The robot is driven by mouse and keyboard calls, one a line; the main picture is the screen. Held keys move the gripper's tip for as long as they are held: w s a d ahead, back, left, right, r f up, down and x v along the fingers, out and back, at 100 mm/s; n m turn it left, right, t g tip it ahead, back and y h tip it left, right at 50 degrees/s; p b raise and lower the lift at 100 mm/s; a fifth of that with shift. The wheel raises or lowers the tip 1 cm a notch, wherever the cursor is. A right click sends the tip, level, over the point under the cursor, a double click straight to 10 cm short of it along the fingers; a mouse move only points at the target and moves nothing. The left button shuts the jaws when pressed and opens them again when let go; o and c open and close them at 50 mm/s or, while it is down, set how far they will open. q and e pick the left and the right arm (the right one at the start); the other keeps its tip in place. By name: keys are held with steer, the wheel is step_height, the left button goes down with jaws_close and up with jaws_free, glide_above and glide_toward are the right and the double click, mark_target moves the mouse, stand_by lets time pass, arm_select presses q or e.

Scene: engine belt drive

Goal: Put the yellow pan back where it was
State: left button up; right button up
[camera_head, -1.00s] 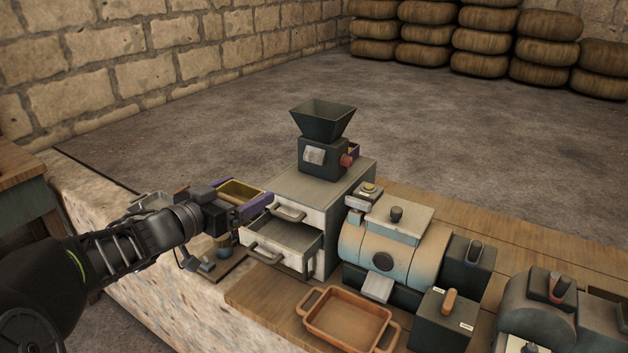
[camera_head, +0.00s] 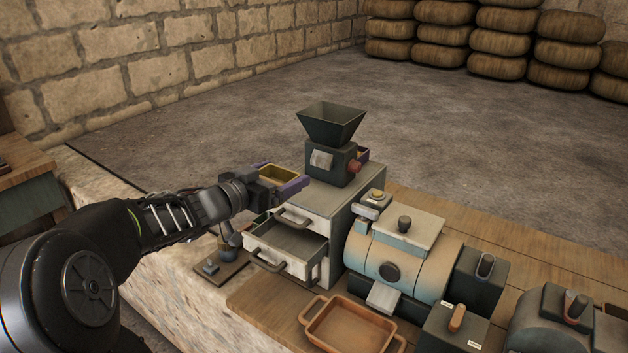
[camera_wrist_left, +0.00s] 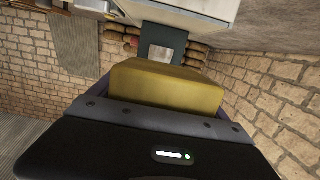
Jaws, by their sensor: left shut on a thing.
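The yellow pan (camera_head: 281,174) is held in my left gripper (camera_head: 285,183), whose jaws are shut on it. In the head view the pan is in the air, just left of the hopper machine and above the drawer cabinet's left side. In the left wrist view the yellow pan (camera_wrist_left: 166,88) fills the space ahead of the gripper, with the dark machine (camera_wrist_left: 163,45) beyond it. My right gripper is not in view.
The cabinet (camera_head: 328,207) has a drawer (camera_head: 287,245) pulled out and carries the hopper machine (camera_head: 331,140). A blue-orange drum machine (camera_head: 394,262) stands to its right. An orange tray (camera_head: 349,327) lies in front on the wooden bench.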

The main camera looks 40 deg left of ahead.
arm_select(q)
glide_above(323, 173)
steer(key=s, duration=0.4)
steer(key=shift+w+d+p, duration=0.1)
steer(key=shift+w+p, duration=0.05)
steer(key=shift+p, duration=0.25)
steer(key=shift+f+b, duration=0.3)
steer(key=shift+f, duration=0.5)
steer(key=shift+s+f, duration=0.2)
steer(key=shift+s, duration=0.05)
step_height(323, 173, down, 5)
steer(key=shift+r+b, duration=0.2)
steer(key=shift+b, duration=0.2)
steer(key=shift+w+f, duration=0.2)
steer(key=shift+w, duration=0.05)
